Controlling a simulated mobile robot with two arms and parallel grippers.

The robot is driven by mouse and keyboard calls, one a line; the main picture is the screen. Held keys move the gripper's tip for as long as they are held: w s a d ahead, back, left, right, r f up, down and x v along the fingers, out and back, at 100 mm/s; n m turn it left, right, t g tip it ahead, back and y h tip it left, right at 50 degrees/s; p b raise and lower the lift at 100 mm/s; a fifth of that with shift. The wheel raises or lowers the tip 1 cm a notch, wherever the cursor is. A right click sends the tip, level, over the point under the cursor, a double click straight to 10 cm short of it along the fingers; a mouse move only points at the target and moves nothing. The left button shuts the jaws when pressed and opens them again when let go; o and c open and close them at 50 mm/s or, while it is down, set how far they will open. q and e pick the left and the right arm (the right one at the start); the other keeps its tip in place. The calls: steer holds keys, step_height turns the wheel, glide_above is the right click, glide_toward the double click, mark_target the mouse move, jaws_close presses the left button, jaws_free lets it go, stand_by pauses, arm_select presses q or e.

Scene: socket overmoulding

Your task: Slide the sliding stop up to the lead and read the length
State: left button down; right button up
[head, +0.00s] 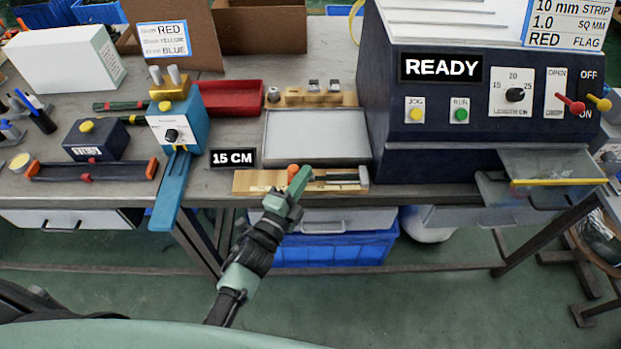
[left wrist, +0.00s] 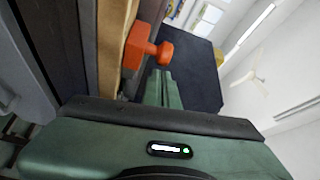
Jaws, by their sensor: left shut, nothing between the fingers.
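The wooden length gauge (head: 250,182) lies along the front edge of the bench. The sliding stop's orange knob (head: 293,169) stands up from it left of centre; it also shows large in the left wrist view (left wrist: 149,53). A dark, thin length (head: 338,178), perhaps the lead, lies along the gauge to the right of the knob, with a grey end block (head: 364,176) beyond. My left gripper (head: 301,179) is shut and empty, its tips close beside the knob. In the left wrist view its fingers (left wrist: 162,88) show just below the knob; contact is unclear. My right gripper is out of view.
A sign (head: 232,158) reading 15 CM stands behind the gauge's left part. A grey tray (head: 318,137) lies behind the gauge. The dark machine (head: 430,115) reads READY; a yellow wire (head: 560,182) lies on its tray at right. A blue tool (head: 172,190) overhangs the bench edge at left.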

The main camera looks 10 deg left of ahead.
arm_select(q)
steer(key=shift+a+f, duration=0.1)
steer(key=shift+a, duration=0.35)
steer(key=s+a, duration=0.1)
steer(key=a, duration=0.3)
steer(key=s+a, duration=0.1)
steer(key=a, duration=0.3)
steer(key=s+a, duration=0.1)
steer(key=a, duration=0.4)
steer(key=shift+s+p, duration=0.1)
steer(key=shift+p, duration=0.2)
steer(key=shift+a, duration=0.1)
steer(key=shift+a, duration=0.1)
